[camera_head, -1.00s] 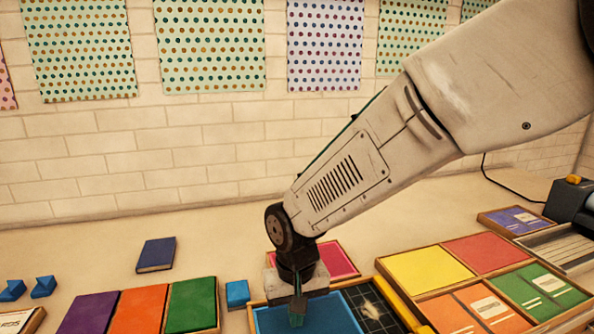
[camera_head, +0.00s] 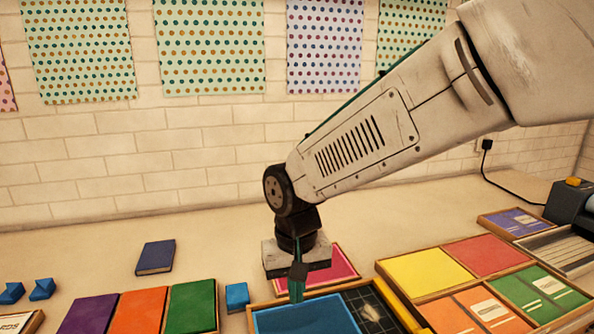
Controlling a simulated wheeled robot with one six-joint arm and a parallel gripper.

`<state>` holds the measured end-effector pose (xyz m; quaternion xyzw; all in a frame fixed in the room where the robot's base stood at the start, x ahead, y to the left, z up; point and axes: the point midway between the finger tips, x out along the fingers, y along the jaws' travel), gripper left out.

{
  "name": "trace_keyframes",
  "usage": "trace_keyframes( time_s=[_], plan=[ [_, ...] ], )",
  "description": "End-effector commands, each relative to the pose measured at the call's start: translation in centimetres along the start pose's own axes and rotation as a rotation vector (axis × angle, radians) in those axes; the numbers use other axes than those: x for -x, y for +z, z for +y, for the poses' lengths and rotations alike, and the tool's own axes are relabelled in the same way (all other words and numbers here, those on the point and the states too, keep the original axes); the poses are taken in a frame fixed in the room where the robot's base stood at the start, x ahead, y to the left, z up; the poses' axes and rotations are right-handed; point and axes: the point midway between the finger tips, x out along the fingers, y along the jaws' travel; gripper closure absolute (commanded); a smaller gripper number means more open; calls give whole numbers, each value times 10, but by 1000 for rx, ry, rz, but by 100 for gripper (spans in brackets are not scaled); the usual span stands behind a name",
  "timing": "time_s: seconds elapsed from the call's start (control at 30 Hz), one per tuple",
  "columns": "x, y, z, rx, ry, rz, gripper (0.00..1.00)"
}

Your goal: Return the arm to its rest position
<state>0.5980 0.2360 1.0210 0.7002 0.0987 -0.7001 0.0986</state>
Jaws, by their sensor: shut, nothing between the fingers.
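My arm reaches in from the upper right in the head view. My gripper (camera_head: 297,288) points down above the wooden tray with the blue square (camera_head: 305,316), near that square's back edge. The gripper is shut with nothing in it. Its wide body hides part of the pink-red square (camera_head: 340,268) behind it. No foil roll can be made out in the gripper.
Purple, orange and green panels (camera_head: 192,306) lie at the front left, with a small blue block (camera_head: 237,296) beside them. A dark blue book (camera_head: 156,257) lies behind. A yellow, red, orange and green tray (camera_head: 425,271) stands at the right.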

Motion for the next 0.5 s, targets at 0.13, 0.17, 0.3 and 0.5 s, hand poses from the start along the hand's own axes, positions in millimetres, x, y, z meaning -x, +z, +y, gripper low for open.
trace_keyframes(
  time_s=[0.13,0.17,0.3,0.5],
  plan=[
    [0,0,0,0,0,0,100],
    [0,0,0,3,0,0,100],
    [-8,16,6,66,19,-56,100],
    [15,72,58,104,25,-107,100]
  ],
)
